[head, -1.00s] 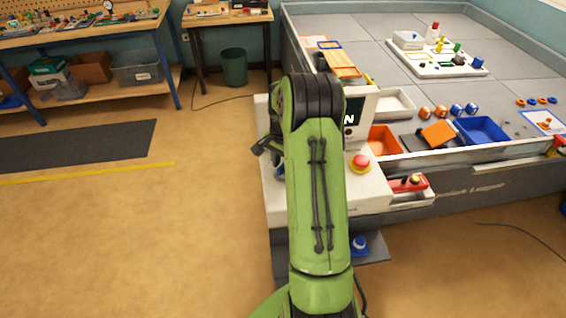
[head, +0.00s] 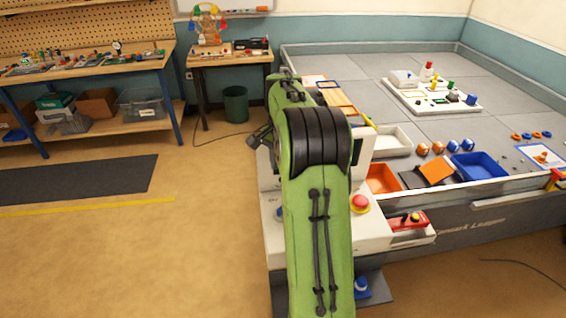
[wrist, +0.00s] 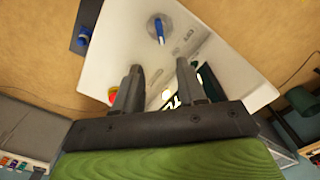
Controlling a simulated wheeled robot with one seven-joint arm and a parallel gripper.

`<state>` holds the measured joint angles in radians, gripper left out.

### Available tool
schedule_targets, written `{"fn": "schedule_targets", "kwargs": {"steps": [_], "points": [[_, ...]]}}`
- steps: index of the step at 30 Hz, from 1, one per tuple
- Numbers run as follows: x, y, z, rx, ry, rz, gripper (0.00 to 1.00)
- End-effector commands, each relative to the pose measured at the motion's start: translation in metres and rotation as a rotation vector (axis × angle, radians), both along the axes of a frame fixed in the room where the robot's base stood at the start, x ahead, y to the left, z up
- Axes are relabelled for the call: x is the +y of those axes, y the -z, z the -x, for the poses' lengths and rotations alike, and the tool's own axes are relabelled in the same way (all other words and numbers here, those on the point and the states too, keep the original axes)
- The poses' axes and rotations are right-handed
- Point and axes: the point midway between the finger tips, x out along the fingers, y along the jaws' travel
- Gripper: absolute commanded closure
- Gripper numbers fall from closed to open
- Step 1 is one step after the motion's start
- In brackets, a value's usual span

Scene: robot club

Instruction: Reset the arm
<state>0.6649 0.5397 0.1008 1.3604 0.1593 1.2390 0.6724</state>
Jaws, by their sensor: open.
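My gripper (wrist: 158,78) shows in the wrist view with its two fingers apart and nothing between them. It hangs over the white console (wrist: 110,45), apart from it as far as I can tell. A blue peg-like handle (wrist: 160,30) stands on a round grey patch of the console, beyond the fingertips. A red button (wrist: 112,96) on a yellow ring is partly hidden by the left finger. In the head view my green arm covers much of the console (head: 375,235), and its red button (head: 360,203) shows to the right of the arm.
The grey walled table (head: 360,65) holds an orange bin (head: 382,180), a blue bin (head: 480,166) and a white tray (head: 392,140).

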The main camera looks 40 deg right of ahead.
Motion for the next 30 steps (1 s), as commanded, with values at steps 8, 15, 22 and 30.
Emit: {"fn": "schedule_targets", "kwargs": {"steps": [8,15,22,30], "points": [[0.0,0.001,0.0,0.0,0.0,0.0,0.6],[0.004,-0.002,0.0,-0.004,-0.015,0.004,0.6],[0.107,-0.07,0.03,-0.104,-0.425,0.117,0.6],[0.227,-0.092,0.139,-0.288,-1.046,0.27,0.6]]}}
